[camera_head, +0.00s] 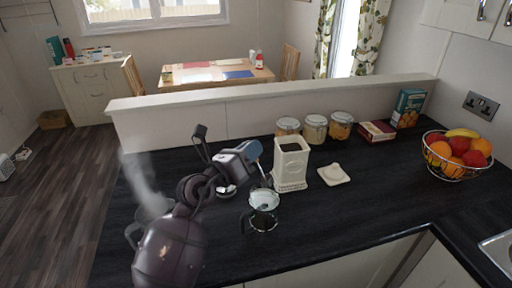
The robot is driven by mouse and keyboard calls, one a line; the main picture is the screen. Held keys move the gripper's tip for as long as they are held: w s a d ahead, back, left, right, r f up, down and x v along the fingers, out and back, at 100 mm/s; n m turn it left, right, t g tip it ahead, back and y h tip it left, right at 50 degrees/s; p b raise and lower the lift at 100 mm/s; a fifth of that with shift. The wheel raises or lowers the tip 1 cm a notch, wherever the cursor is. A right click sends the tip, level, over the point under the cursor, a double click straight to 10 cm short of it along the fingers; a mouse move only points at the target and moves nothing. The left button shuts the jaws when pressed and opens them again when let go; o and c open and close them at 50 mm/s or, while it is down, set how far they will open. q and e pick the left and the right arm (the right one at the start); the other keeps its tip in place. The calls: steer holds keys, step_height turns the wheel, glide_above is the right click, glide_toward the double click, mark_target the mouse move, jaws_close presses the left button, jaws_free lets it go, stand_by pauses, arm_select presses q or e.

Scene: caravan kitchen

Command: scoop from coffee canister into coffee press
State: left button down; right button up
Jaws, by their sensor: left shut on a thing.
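The cream coffee canister (291,163) stands upright and open on the dark counter. Its cream lid (333,175) lies flat to its right. The glass coffee press (263,211) stands nearer me, with its top uncovered and a dark handle on its left. My left gripper (254,157) is just left of the canister and above and behind the press. It is shut on a thin-handled scoop (262,171), which slants down toward the press; its bowl is hard to make out. My right gripper is out of view.
Jars (315,128) stand behind the canister along the low partition (270,99). A box (408,107) and a wire fruit basket (457,155) are at right. The counter right of the press is clear.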

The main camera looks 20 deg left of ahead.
arm_select(q)
steer(key=a+f+n+t+y+b, duration=0.3)
steer(key=f+n, duration=0.6)
steer(key=n, duration=0.6)
steer(key=a+y+b, duration=0.1)
steer(key=a, duration=0.1)
steer(key=shift+w+a+t+y, duration=0.3)
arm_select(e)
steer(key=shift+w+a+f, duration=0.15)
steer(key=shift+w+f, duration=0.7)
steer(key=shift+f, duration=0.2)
arm_select(q)
steer(key=shift+f, duration=0.1)
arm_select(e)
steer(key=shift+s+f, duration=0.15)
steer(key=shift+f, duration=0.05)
arm_select(q)
steer(key=shift+a, duration=0.1)
